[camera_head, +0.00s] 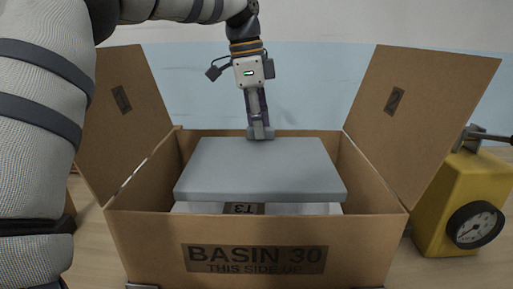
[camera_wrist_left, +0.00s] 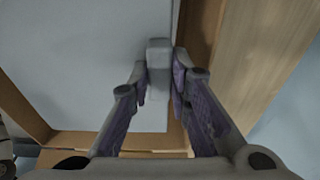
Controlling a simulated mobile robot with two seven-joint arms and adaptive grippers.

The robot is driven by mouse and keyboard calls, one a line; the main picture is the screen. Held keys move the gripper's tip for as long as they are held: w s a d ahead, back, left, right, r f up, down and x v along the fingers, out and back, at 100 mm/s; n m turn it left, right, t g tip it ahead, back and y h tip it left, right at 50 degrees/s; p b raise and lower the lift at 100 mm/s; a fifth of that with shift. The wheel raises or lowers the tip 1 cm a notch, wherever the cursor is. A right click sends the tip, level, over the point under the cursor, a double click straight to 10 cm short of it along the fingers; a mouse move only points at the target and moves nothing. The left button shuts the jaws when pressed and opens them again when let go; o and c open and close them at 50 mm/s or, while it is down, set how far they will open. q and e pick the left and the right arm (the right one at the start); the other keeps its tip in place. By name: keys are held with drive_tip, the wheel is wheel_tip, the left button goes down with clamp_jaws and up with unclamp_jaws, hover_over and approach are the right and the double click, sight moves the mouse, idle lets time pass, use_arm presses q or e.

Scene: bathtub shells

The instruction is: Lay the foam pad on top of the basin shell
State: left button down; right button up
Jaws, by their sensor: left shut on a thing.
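The foam pad (camera_head: 258,168) is a flat grey slab, roughly level inside the open cardboard box. It covers most of the basin shell (camera_head: 300,209), of which a white front strip with an upside-down label shows just below the pad. I cannot tell whether pad and shell touch. My left gripper (camera_head: 260,132) is at the pad's far edge, shut on its raised grey tab. In the left wrist view the fingers (camera_wrist_left: 159,82) stand on both sides of that tab, with the pad (camera_wrist_left: 85,60) spreading to the left. My right gripper is not in view.
The box (camera_head: 140,230), marked BASIN 30, has side flaps (camera_head: 420,110) standing open at left and right. A yellow device with a round gauge (camera_head: 475,225) stands close to the box's right. Narrow gaps show between pad and box walls.

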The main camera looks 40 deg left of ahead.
sight(259, 143)
use_arm(q)
drive_tip(key=shift+f, duration=1.9)
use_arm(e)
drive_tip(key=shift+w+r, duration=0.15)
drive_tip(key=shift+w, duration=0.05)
use_arm(q)
drive_tip(key=shift+f, duration=0.3)
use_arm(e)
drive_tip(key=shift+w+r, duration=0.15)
use_arm(q)
drive_tip(key=shift+f, duration=0.25)
drive_tip(key=c, duration=1.5)
unclamp_jaws()
drive_tip(key=shift+w+r, duration=0.1)
drive_tip(key=shift+r, duration=0.1)
drive_tip(key=r, duration=0.4)
drive_tip(key=s+a+r, duration=0.1)
drive_tip(key=r, duration=0.7)
drive_tip(key=shift+s+a+r+b, duration=0.15)
drive_tip(key=shift+a+r+b, duration=0.1)
drive_tip(key=shift+r+b, duration=0.1)
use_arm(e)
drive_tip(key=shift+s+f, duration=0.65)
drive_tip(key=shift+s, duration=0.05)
use_arm(q)
drive_tip(key=shift+f, duration=0.1)
